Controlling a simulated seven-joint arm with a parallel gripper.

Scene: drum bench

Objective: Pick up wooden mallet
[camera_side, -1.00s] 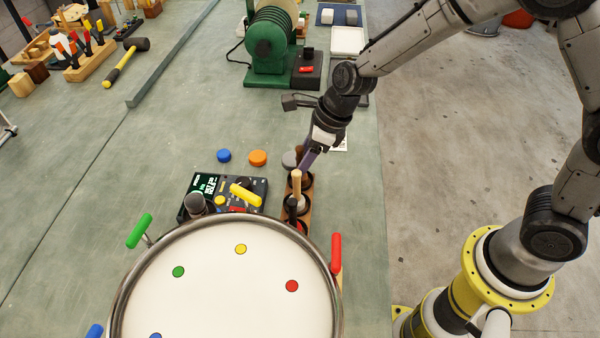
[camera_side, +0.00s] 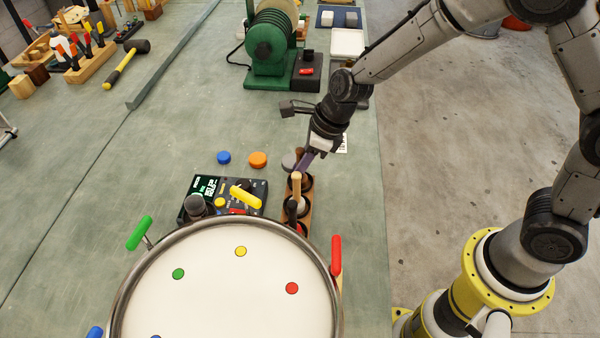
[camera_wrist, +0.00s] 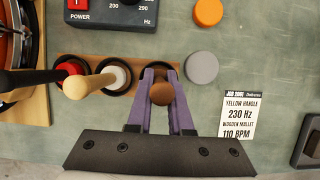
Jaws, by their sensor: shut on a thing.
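The wooden mallet shows in the wrist view as a round brown handle end (camera_wrist: 162,94) between my purple fingers, at the right end of the wooden rack (camera_wrist: 135,66). Its lower part is hidden by the fingers and the rack. My gripper (camera_wrist: 161,88) is shut on it from both sides. In the side view my gripper (camera_side: 305,161) is over the far end of the rack, and the brown handle shows only in part beside the fingers.
Beside it in the rack stand a pale-handled mallet with a white head (camera_wrist: 90,87) and a black-handled one with a red head (camera_wrist: 36,79). A drum (camera_side: 225,285), a tuner box (camera_side: 258,187), orange (camera_side: 258,159) and blue (camera_side: 224,157) discs lie close.

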